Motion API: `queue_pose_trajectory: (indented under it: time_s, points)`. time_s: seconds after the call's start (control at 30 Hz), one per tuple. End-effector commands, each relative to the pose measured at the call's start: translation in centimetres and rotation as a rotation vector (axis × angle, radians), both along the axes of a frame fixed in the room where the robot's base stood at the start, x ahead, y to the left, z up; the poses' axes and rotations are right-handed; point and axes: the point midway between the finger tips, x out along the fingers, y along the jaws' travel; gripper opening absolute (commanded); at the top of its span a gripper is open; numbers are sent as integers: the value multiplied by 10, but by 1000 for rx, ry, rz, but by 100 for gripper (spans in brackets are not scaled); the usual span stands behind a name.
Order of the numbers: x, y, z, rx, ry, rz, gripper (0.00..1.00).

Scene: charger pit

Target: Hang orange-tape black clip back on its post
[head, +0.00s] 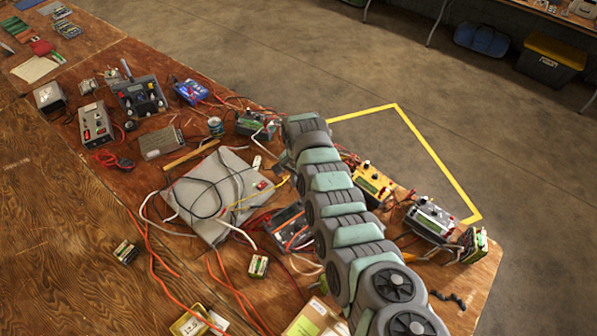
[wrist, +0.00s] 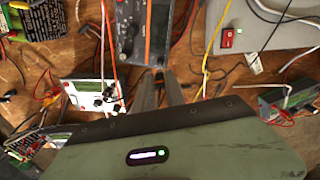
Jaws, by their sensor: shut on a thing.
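My gripper (wrist: 162,88) shows in the wrist view as two dark fingers reaching out past the green housing. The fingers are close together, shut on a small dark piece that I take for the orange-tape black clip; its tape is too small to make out. The fingertips are over the wooden bench, near the lower end of a dark device (wrist: 130,30) with an orange stripe. In the head view my arm hides the gripper and clip. I cannot pick out the clip's own post. A white charger (wrist: 88,92) with leads lies left of the fingers.
A large grey box (head: 215,195) with a red switch, also in the wrist view (wrist: 265,25), lies beside the dark device.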

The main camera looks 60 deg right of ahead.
Motion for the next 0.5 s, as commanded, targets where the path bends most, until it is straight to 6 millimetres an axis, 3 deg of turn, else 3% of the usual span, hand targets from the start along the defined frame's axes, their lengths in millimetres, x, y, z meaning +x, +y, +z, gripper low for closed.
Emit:
queue_pose_trajectory:
  time_s: [0.5]
  points:
    - [-2, 1, -26, 2, 2, -15, 0]
